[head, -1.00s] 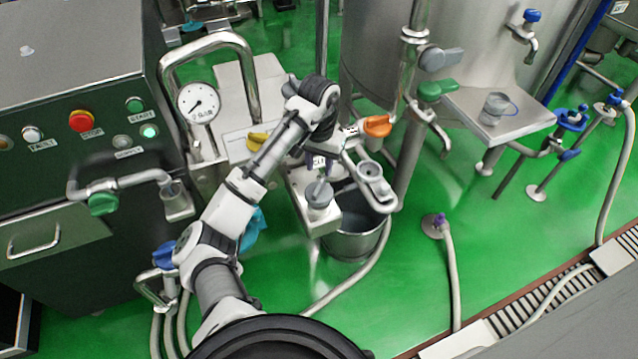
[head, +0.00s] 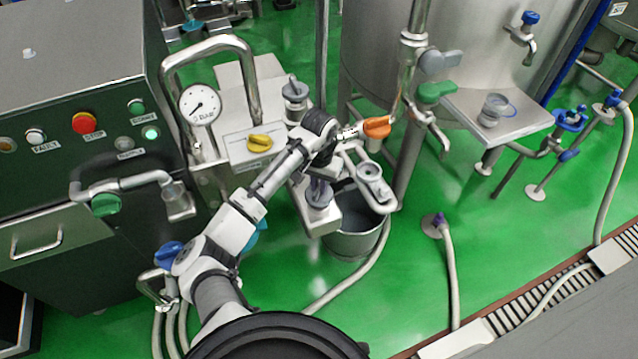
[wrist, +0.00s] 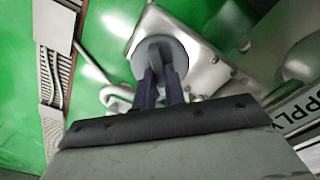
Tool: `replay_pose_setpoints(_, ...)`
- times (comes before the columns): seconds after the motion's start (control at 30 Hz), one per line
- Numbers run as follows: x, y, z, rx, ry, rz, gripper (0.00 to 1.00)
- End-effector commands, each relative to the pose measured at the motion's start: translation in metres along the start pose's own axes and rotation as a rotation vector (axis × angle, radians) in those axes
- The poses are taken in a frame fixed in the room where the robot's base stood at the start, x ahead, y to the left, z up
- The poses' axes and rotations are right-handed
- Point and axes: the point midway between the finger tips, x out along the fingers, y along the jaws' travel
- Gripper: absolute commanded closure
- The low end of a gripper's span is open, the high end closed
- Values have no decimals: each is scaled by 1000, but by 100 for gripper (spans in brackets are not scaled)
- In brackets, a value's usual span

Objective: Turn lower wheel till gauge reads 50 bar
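The pressure gauge (head: 201,104) is a white round dial marked BAR on the left pipe. Its dark needle points to the lower left; the scale is too small to read. The lower wheel (head: 319,208) is a grey round knob on a metal block, largely covered by my gripper (head: 320,186). The wrist view shows this wheel (wrist: 160,48) with a raised bar across its top. My gripper's two dark fingers (wrist: 160,74) stand a little apart at the bar, one on each side. I cannot tell if they press on it.
The upper wheel (head: 295,90) stands behind my arm. A yellow handle (head: 259,143) is on the panel left of my arm. An orange handle (head: 376,127) is close to the right of my wrist. A metal bucket (head: 352,240) stands below the block.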

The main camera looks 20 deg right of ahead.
Motion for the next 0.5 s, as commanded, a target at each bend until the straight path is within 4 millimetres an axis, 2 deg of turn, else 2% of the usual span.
replay_pose_setpoints(0.1,0,0,0,0,0,0,100)
replay_pose_setpoints(0.5,-1,0,0,58,-1,1,100)
